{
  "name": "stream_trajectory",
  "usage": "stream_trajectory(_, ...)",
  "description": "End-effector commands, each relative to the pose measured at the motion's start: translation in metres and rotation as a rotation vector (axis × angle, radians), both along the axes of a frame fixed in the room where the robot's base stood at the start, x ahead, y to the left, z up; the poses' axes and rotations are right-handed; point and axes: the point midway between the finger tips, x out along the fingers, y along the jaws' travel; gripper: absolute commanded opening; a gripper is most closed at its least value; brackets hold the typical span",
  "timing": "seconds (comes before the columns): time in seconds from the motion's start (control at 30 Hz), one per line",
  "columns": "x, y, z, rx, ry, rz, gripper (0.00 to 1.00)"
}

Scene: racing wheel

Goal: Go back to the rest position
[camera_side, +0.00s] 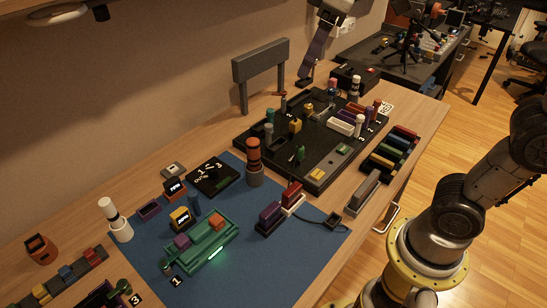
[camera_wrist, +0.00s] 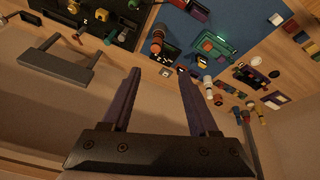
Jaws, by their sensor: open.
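My gripper (camera_wrist: 159,71) is open and empty in the wrist view, its two long purple fingers apart with nothing between them. In the side view my gripper (camera_side: 306,80) hangs at the top, with a purple finger pointing down near the wall and above the back of the table. It is partly cut off by the frame's top edge. It looks clear of the objects below, though the exact height is hard to tell. No object is held.
A black board (camera_side: 315,177) with several pegs and blocks fills the table's middle. A blue mat (camera_side: 316,241) carries a green glowing holder (camera_side: 225,240) and several small parts. A grey stand (camera_side: 261,66) rises near the wall, left of my gripper. Coloured blocks sit in a rack (camera_side: 383,166).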

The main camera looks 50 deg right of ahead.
Motion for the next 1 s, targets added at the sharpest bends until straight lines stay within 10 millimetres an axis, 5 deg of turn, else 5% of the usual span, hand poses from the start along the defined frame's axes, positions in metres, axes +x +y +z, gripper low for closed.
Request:
stream_trajectory(0.2,-0.084,-0.032,-0.032,0.038,-0.088,-0.159,0.60)
stream_trajectory(0.4,-0.137,-0.043,-0.088,0.075,-0.124,-0.282,0.60)
stream_trajectory(0.6,-0.149,-0.043,-0.127,0.098,-0.099,-0.343,0.60)
stream_trajectory(1.0,-0.144,-0.043,-0.124,0.114,-0.121,-0.366,0.60)
